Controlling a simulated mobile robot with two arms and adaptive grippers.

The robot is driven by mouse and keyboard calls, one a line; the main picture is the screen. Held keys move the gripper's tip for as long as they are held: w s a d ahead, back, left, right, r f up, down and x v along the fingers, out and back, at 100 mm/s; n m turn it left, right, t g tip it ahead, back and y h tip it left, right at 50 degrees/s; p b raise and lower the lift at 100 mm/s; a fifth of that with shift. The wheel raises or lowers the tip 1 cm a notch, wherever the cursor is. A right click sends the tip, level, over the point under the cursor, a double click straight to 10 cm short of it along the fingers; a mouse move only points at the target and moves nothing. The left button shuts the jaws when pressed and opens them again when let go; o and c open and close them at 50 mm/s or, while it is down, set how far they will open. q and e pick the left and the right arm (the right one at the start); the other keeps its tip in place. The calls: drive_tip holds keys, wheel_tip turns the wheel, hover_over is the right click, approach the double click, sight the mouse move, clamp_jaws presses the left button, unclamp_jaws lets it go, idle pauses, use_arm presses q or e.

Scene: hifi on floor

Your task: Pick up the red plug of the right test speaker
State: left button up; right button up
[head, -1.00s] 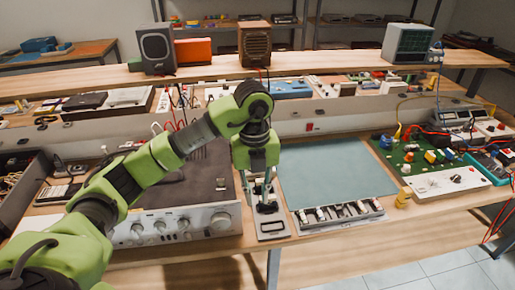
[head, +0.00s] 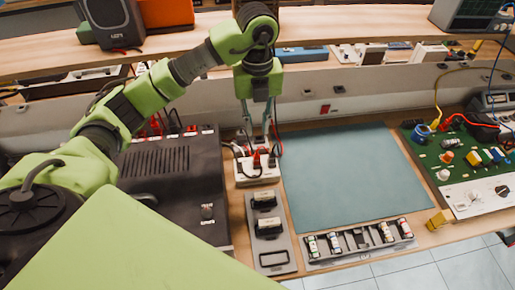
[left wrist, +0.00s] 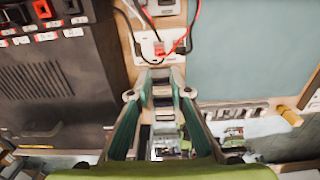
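My left gripper (head: 258,138) points down above a white terminal box (head: 244,178) behind the grey tray. Its fingers are spread and empty, as the left wrist view also shows (left wrist: 159,94). A red plug (left wrist: 159,48) with a red lead sits in the terminal box, just beyond the fingertips in the left wrist view. Black leads run into the box beside it. In the head view the fingers partly cover the plugs. A dark grey speaker (head: 114,20) stands on the shelf at the upper left. My right gripper is not in view.
A black amplifier (head: 170,190) stands left of the box. A bare teal mat (head: 350,180) lies to the right. The grey tray (head: 270,235) is in front, and a green circuit board (head: 440,155) lies far right. The shelf edge runs behind.

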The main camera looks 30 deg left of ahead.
use_arm(q)
drive_tip(key=p, duration=0.2)
hover_over(257, 156)
wheel_tip(257, 156, down, 7)
drive_tip(key=shift+s+f, duration=0.1)
drive_tip(key=shift+f, duration=0.9)
wheel_tip(257, 156, down, 4)
drive_tip(key=shift+r+p, duration=0.2)
drive_tip(key=shift+p, duration=0.8)
drive_tip(key=shift+f, duration=0.35)
clamp_jaws()
